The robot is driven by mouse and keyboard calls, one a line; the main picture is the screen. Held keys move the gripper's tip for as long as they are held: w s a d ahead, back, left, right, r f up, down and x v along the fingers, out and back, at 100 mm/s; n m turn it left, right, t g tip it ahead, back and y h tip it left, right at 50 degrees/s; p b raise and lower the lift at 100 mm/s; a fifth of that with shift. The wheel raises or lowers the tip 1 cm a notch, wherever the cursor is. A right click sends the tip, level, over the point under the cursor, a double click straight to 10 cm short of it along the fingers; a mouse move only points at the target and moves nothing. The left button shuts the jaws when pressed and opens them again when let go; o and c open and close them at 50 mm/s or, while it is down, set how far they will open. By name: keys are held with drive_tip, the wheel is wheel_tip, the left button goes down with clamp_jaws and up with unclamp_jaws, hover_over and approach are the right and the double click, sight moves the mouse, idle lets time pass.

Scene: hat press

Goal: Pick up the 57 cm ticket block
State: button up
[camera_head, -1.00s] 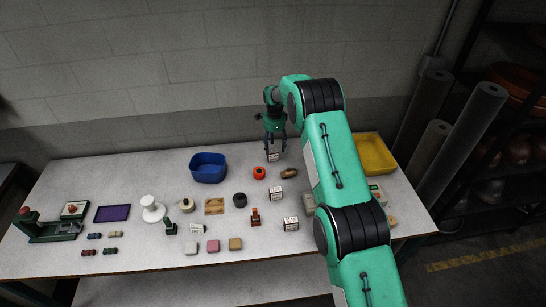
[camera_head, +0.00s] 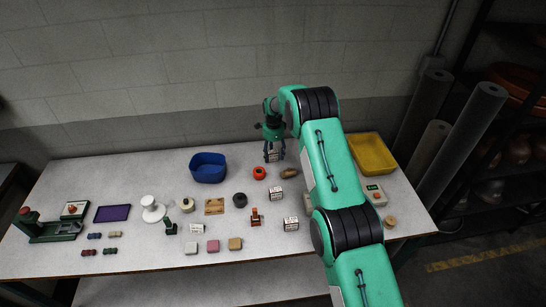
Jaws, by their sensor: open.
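Three small white blocks with dark printed markings stand on the table. One block (camera_head: 273,157) is at the back, between the fingers of my gripper (camera_head: 274,154). A second block (camera_head: 278,195) stands in the middle, and a third block (camera_head: 291,223) is nearer the front. The print is too small to read, so I cannot tell which one is the 57 cm ticket block. My gripper points down and is open, with its fingers on either side of the back block. I cannot tell whether they touch it.
A blue bin (camera_head: 208,168) stands left of my gripper, and a yellow tray (camera_head: 373,153) is at the right. An orange-red ring (camera_head: 260,173) and a tan oval piece (camera_head: 289,173) lie close to the back block. The table (camera_head: 120,185) has clear room at the back left.

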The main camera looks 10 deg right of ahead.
sight(273, 153)
idle(0.5)
drive_tip(key=c, duration=1.3)
drive_tip(key=shift+o, duration=0.2)
drive_tip(key=shift+r, duration=0.1)
drive_tip(key=shift+r, duration=4.9)
